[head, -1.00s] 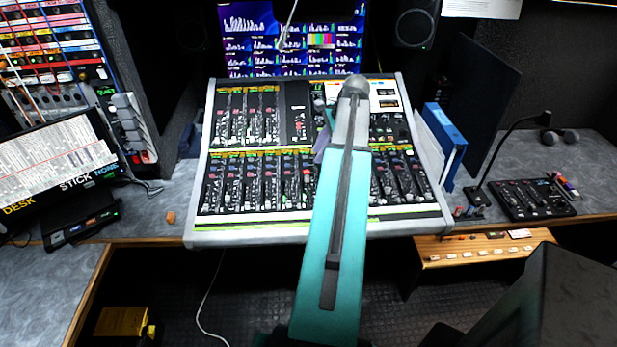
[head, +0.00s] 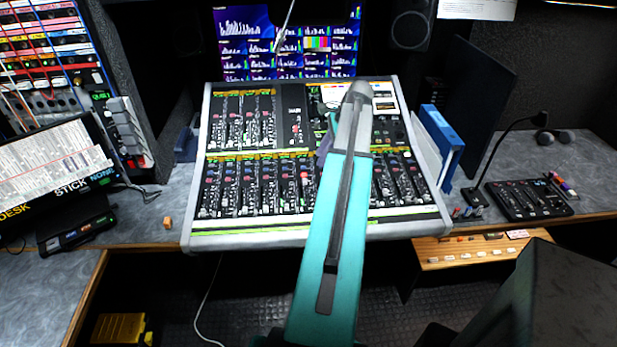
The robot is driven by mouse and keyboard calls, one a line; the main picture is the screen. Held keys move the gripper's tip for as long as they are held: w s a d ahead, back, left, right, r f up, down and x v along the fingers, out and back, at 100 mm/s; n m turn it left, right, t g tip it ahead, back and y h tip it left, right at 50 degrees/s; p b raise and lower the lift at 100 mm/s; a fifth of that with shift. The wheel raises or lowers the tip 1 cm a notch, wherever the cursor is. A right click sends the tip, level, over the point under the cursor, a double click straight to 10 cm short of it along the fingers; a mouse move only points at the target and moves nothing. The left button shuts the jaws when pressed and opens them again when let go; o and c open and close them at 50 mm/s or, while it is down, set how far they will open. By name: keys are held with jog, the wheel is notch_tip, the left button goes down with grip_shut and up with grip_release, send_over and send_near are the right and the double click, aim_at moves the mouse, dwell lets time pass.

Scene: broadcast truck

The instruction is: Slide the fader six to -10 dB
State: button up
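The mixing console (head: 318,234) stands on the desk in the middle of the head view, with two banks of faders. The lower fader bank (head: 255,186) runs across its front, and my teal arm covers part of its right half. Single faders and their dB marks are too small to read, so I cannot tell which one is fader six or where its cap stands. A small red spot (head: 304,175) shows in the lower bank just left of my arm. My gripper is hidden behind my arm over the console, so its fingers cannot be made out.
Monitors (head: 245,45) stand behind the console. A blue binder (head: 441,137) is at its right, with a small control box (head: 528,199) and gooseneck microphone beyond. A small orange block (head: 167,222) lies on the desk at left. A wooden panel (head: 470,250) sits below right.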

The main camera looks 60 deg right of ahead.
aim_at(306, 180)
jog(key=shift+p+x, duration=1.5)
jog(key=shift+x, duration=4.55)
grip_shut()
